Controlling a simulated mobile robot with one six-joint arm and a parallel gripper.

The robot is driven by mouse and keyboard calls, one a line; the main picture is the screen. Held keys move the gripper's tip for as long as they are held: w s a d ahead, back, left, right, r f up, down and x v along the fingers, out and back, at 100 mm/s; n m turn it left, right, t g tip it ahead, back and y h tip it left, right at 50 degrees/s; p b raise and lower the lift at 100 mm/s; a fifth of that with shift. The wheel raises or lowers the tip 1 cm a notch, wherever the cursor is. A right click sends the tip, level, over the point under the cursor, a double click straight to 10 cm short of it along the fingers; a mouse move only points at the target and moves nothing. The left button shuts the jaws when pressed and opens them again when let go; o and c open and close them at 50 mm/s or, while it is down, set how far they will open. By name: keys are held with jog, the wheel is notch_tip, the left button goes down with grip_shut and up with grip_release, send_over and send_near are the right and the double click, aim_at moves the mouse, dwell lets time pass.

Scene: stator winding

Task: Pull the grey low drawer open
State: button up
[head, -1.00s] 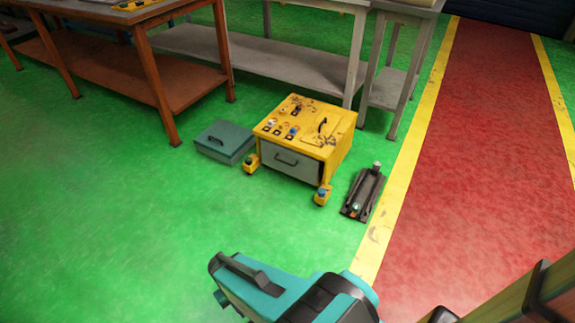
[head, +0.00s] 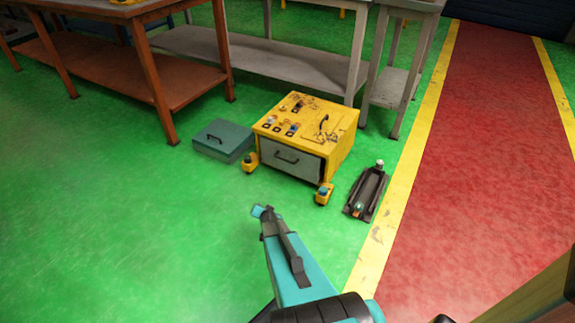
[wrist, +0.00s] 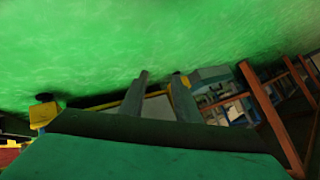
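The grey low drawer (head: 308,167) is in the front of a yellow cabinet (head: 340,150) on the green floor. Its dark handle (head: 286,157) is on the drawer front. The drawer looks about flush with the cabinet; a dark strip shows at its right edge. My gripper (head: 262,211) is in front of and below the drawer, apart from it. In the wrist view my two fingers (wrist: 159,84) stand apart with nothing held. Part of the grey drawer front (wrist: 157,108) shows between them; the handle cannot be made out there.
A teal box (head: 223,141) sits left of the cabinet, and a dark tray (head: 367,193) lies to its right. Small yellow feet (head: 323,194) stick out at the cabinet's front corners. Workbenches (head: 170,125) stand behind. The green floor in front is clear.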

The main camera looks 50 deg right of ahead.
jog(key=w+d+r+m+t+b, duration=0.25)
jog(key=d+t, duration=0.25)
jog(key=d, duration=0.9)
jog(key=m+t+b, duration=0.2)
jog(key=t, duration=0.1)
send_near(287, 161)
notch_tip(287, 161, down, 3)
jog(key=a, duration=0.2)
jog(key=s+d+y, duration=0.1)
jog(key=s, duration=0.1)
jog(key=s+d+r+t+y+b, duration=0.1)
jog(key=d, duration=0.1)
jog(key=shift+s+d+r+t+y, duration=0.2)
jog(key=shift+s+r+t+y, duration=0.1)
jog(key=shift+s+y, duration=0.1)
jog(key=shift+w, duration=0.1)
jog(key=w+b, duration=0.1)
jog(key=w, duration=0.3)
jog(key=w+d+b, duration=0.1)
jog(key=w+b, duration=0.1)
jog(key=w, duration=0.2)
jog(key=w+b, duration=0.1)
jog(key=w, duration=0.3)
jog(key=shift+d+r+b, duration=0.3)
jog(key=shift+d+b, duration=0.1)
jog(key=shift+w+r, duration=0.15)
jog(key=shift+w, duration=0.6)
jog(key=shift+c, duration=0.2)
grip_shut()
